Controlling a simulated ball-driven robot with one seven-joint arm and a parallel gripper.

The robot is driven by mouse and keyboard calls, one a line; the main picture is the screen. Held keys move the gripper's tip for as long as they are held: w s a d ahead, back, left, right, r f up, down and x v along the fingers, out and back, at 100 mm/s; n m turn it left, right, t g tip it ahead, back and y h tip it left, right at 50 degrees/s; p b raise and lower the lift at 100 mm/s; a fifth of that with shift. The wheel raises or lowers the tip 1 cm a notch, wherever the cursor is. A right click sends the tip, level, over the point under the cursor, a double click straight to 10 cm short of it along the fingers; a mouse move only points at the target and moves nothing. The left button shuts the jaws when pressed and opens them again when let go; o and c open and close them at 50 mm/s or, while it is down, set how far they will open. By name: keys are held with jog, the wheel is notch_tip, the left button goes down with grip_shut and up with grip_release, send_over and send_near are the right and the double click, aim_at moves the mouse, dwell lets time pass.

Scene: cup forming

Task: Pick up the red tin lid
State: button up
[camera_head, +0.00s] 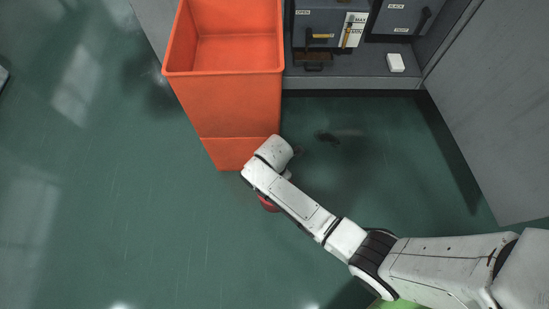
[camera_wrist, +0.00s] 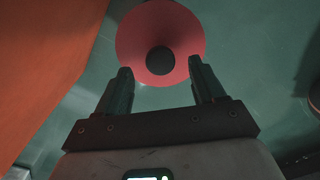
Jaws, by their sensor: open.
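The red tin lid (camera_wrist: 160,25) is a round red disc with a dark round centre, at the top of the wrist view beyond my fingertips. A small red part of the lid (camera_head: 268,204) shows beneath my arm in the head view; the rest is hidden by the arm. My gripper (camera_wrist: 157,78) is open, with its two dark fingers apart and nothing between them. The lid lies ahead of the fingers, roughly centred on the gap. I cannot tell how far the lid is from the fingertips. The gripper is hidden behind my wrist in the head view.
A tall orange bin (camera_head: 228,105) stands close to my wrist, and its wall (camera_wrist: 40,60) fills the left of the wrist view. A grey cabinet (camera_head: 345,65) with handles and a small white block (camera_head: 396,62) is at the back. The green floor (camera_head: 130,200) at left is clear.

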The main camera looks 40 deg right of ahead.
notch_tip(320, 180, down, 3)
jog(key=shift+r+b, duration=0.15)
jog(key=shift+b, duration=0.35)
grip_shut()
